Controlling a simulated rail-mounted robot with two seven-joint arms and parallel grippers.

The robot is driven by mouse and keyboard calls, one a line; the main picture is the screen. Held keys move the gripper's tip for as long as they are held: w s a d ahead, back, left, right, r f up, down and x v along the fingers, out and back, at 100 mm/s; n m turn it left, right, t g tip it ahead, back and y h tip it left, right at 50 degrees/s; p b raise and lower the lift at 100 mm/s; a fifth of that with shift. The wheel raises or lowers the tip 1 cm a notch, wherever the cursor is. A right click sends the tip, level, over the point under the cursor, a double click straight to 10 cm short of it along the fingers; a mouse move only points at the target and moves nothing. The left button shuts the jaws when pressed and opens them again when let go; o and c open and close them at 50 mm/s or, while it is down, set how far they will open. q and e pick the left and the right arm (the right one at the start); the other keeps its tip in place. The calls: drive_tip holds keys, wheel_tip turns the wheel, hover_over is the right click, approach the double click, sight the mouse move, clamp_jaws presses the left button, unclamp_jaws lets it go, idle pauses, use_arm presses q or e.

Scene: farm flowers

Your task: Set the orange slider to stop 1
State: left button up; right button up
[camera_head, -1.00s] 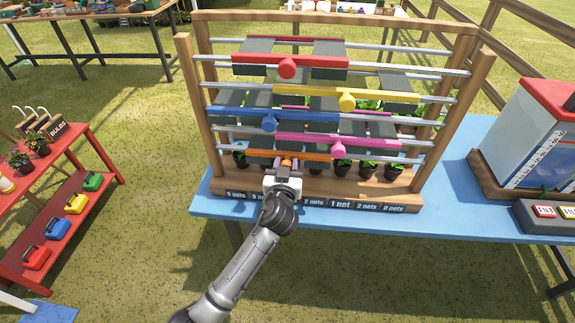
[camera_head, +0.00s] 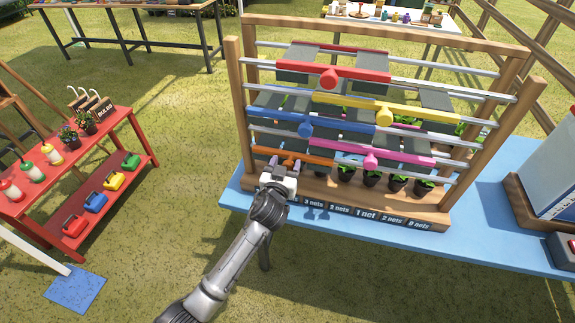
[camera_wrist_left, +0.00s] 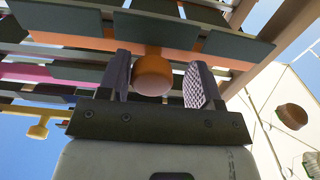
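The orange slider (camera_head: 321,160) is the lowest bar on the wooden rack (camera_head: 238,100). It sits at the left end of its rail, close by the left post. Its round orange knob (camera_wrist_left: 153,75) faces my left gripper. My left gripper (camera_head: 281,166) is at the knob, and in the left wrist view its two fingers (camera_wrist_left: 160,82) stand open, one on each side. A gap shows on the right of the knob; on the left the finger is very close, and I cannot tell if it touches. My right gripper is not in view.
Blue (camera_head: 345,119), pink (camera_head: 398,156), yellow (camera_head: 420,112) and red (camera_head: 350,73) sliders sit above. Potted plants (camera_head: 397,183) stand below. Net labels (camera_head: 366,214) line the rack's base, the leftmost hidden by my arm. The blue table (camera_head: 470,240) has clear room in front.

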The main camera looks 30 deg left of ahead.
use_arm(q)
drive_tip(key=shift+d, duration=0.15)
drive_tip(key=shift+p+v, duration=0.9)
drive_tip(key=shift+v, duration=5.95)
